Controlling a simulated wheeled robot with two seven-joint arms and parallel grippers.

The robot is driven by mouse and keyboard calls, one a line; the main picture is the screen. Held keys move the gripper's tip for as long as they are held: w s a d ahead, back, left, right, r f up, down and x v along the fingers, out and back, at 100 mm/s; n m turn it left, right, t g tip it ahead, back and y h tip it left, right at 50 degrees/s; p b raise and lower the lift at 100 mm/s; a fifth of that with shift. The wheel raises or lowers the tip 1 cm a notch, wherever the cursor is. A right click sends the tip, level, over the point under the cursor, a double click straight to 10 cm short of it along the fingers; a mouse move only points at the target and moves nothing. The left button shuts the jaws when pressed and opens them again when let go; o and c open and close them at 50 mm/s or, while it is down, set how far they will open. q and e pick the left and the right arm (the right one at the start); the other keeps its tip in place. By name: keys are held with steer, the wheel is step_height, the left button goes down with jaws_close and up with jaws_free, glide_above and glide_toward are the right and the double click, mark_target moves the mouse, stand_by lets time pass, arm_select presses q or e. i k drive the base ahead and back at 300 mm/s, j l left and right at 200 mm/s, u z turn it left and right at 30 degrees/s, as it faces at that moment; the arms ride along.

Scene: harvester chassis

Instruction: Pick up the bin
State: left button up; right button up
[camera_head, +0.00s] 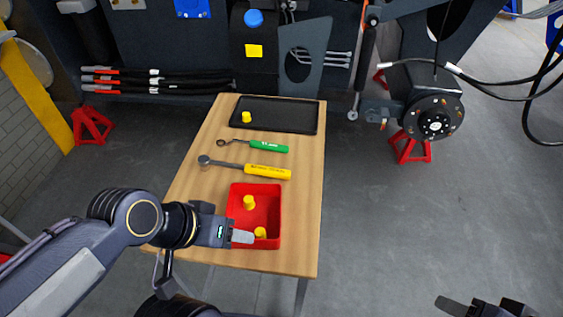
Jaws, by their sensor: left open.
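The red bin (275,192) stands on the near part of the wooden table, with two yellow pieces (249,202) in it. My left gripper (243,237) comes in from the left, its fingertips over the bin's near left corner. It is open; I see the fingers nearly edge-on, and cannot tell whether they straddle the bin's left wall or touch it. The gripper hides part of that wall. My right gripper (458,306) shows only partly at the bottom right edge, well away from the table; its jaws are not clear.
On the table (305,220), a yellow-handled tool (266,171) and a green-handled tool (268,146) lie behind the bin. Farther back is a black tray (290,116) with a yellow piece. Dark machinery stands behind.

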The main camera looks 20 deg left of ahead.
mark_target(266, 213)
steer(key=z, duration=2.15)
steer(key=k+l+u, duration=0.1)
steer(key=u, duration=3)
steer(key=i+j+u, duration=0.1)
steer(key=j+u, duration=0.2)
steer(key=i+j+u, duration=0.1)
steer(key=j+u, duration=0.15)
